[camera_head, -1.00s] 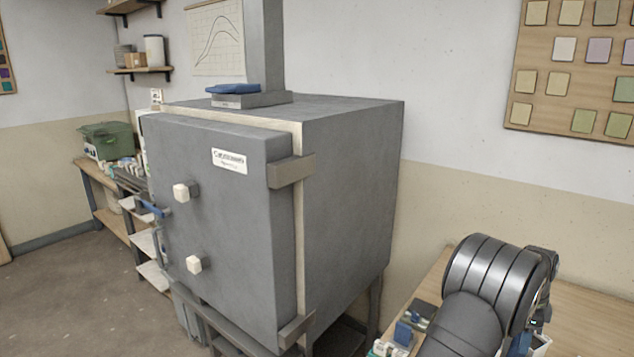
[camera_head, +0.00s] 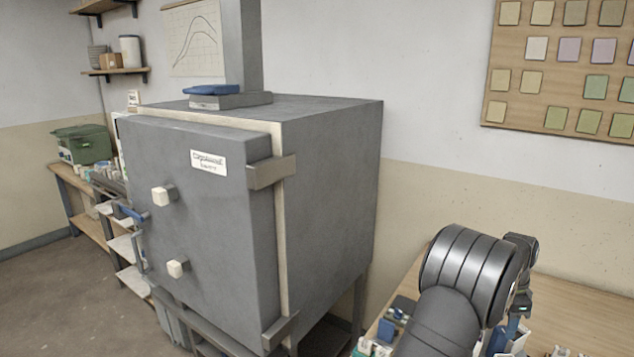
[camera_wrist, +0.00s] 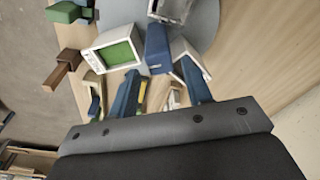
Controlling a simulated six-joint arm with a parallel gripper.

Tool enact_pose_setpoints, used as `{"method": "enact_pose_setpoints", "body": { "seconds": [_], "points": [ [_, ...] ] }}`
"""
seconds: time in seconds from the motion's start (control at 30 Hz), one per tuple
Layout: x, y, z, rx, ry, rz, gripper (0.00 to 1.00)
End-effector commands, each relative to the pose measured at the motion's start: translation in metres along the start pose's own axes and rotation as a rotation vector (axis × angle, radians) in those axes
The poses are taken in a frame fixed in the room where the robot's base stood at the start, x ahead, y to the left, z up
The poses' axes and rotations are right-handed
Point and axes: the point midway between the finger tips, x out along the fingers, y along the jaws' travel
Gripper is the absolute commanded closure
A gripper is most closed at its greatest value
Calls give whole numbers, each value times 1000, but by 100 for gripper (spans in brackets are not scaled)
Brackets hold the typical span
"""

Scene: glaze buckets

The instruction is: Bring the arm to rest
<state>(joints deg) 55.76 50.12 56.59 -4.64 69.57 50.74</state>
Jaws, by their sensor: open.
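My gripper (camera_wrist: 161,88) is in the wrist view, with two blue-grey fingers reaching up from a dark bolted plate. The fingers are apart, and I see nothing clamped between them. Beyond the fingertips lies a wooden table (camera_wrist: 255,50) with small items on it. In the head view my dark arm is at the lower right over the table (camera_head: 570,302); the gripper itself does not show clearly there.
Near the fingers are a white box with a green face (camera_wrist: 119,50), a blue block (camera_wrist: 157,48) and a brown block (camera_wrist: 62,70). A large grey kiln (camera_head: 325,190) stands left of the table. A tile board (camera_head: 565,115) hangs behind.

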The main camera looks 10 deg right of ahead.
Motion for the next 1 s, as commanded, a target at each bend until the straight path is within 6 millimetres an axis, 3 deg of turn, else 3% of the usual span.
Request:
{"method": "enact_pose_setpoints", "body": {
  "seconds": [0.1,1.0],
  "points": [
    [26,1,3,1,-3,3,55],
    [22,0,2,731,0,74,55]
  ]
}}
